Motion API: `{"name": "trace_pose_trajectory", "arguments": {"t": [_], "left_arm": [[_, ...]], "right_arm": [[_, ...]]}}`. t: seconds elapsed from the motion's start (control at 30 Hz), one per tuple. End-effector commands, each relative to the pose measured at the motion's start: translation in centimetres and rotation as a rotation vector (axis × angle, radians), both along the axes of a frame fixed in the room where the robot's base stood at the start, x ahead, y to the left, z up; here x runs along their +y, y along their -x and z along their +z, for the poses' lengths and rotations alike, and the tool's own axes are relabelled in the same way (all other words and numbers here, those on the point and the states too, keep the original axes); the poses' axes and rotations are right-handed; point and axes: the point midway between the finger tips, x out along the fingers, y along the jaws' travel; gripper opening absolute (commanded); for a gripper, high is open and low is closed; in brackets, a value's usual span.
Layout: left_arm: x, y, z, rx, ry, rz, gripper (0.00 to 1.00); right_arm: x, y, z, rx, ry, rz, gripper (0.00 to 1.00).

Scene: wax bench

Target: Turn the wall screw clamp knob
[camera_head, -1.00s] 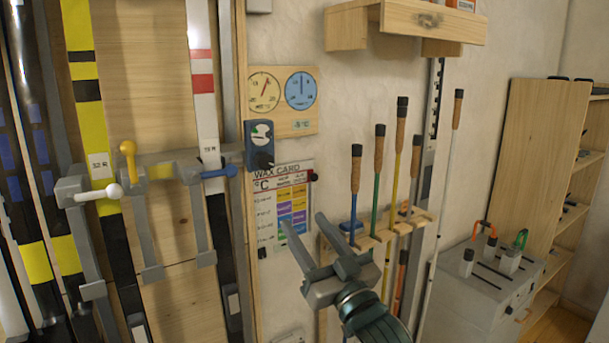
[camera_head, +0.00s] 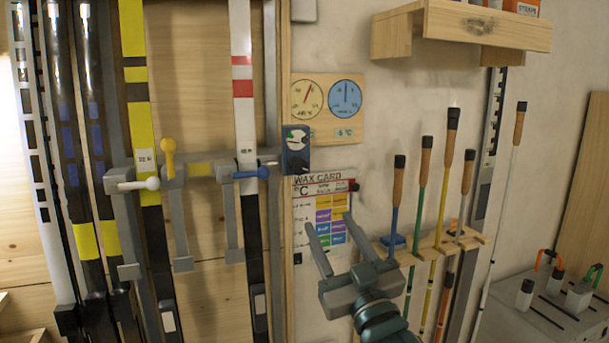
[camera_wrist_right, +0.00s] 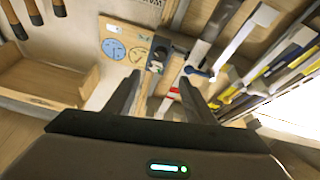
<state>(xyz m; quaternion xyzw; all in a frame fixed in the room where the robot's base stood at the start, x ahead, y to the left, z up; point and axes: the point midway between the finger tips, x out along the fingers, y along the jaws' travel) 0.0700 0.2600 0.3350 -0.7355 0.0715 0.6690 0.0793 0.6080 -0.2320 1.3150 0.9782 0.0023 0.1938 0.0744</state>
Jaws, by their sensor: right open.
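Grey bar clamps on a wall rail hold the skis upright in the head view. Their handles are a white knob (camera_head: 152,183), a yellow knob (camera_head: 168,146) and a blue knob (camera_head: 262,173). A dark blue unit with a small dial (camera_head: 296,150) sits at the rail's right end. I cannot tell which of these is the knob named. My right gripper (camera_head: 331,222) is open and empty, below and right of the dark unit, in front of the wax card's lower part. In the right wrist view, the dark unit (camera_wrist_right: 158,55) and blue handle (camera_wrist_right: 197,72) show beyond the open fingers (camera_wrist_right: 160,90).
A wax card (camera_head: 322,215) and two dials (camera_head: 325,95) hang on the wall. A rack of several cork-handled rods (camera_head: 455,236) stands close right of my right gripper. A wooden shelf (camera_head: 480,30) juts out above. A grey case (camera_head: 540,310) is at lower right.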

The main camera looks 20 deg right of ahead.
Motion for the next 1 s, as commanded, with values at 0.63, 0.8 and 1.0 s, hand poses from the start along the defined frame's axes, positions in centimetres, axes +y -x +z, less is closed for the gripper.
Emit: {"name": "trace_pose_trajectory", "arguments": {"t": [0.63, 0.8, 1.0], "left_arm": [[-0.6, 0.3, 3.5, 0.003, 0.006, -0.003, 0.00], [-0.6, 0.3, 4.7, 0.003, 0.006, -0.003, 0.00], [-0.6, 0.3, 5.8, 0.003, 0.005, -0.003, 0.00]], "right_arm": [[0.3, -8.3, 3.8, 0.001, 0.001, -0.001, 0.49], [0.4, -11.1, 5.0, 0.001, 0.000, 0.000, 0.49], [0.5, -14.0, 6.0, 0.002, 0.000, -0.002, 0.49]]}}
